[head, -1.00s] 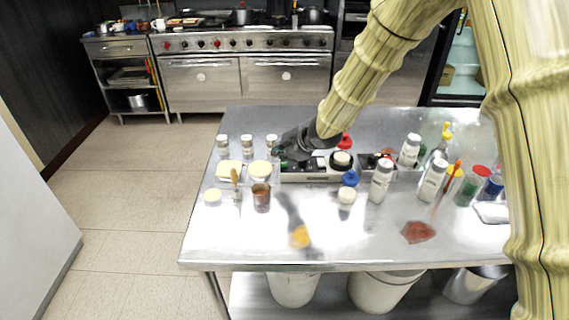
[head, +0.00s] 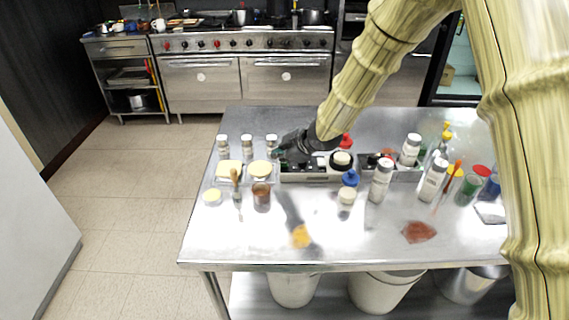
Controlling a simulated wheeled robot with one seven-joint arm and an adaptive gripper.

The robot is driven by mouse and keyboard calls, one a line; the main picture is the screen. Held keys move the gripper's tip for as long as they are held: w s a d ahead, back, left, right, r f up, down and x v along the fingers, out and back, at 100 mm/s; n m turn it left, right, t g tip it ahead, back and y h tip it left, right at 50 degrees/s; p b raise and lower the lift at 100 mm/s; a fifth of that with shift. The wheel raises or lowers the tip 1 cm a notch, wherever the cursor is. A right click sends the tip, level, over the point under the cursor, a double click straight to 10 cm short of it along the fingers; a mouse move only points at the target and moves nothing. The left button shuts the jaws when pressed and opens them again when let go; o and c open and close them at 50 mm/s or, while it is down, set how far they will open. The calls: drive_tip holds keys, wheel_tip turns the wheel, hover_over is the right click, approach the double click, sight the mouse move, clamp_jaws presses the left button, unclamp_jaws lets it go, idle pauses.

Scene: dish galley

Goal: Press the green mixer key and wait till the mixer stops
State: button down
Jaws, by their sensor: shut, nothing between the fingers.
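The mixer (head: 318,175) is a low, pale unit with a dark top near the middle of the steel table. A round cream-topped jar (head: 342,160) stands at its right end. My gripper (head: 284,155) is shut and empty. It points down and left at the left part of the mixer, and my arm comes in from the upper right. The green key is hidden or too small to make out; a faint green tint shows by the fingertips. I cannot tell whether the fingertips touch it.
The steel table (head: 340,240) holds several shakers at the back left and right, a brown cup (head: 261,196), a brush (head: 236,184) and a blue-capped jar (head: 348,188). A reddish patch (head: 418,232) lies at front right. The table's front middle is mostly clear.

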sight(282, 164)
drive_tip(key=shift+f, duration=0.5)
idle(0.7)
drive_tip(key=shift+r, duration=0.2)
drive_tip(key=shift+r+p, duration=0.55)
drive_tip(key=shift+r, duration=0.15)
drive_tip(key=shift+r, duration=0.1)
drive_tip(key=shift+r+p, duration=2.2)
drive_tip(key=shift+r, duration=0.2)
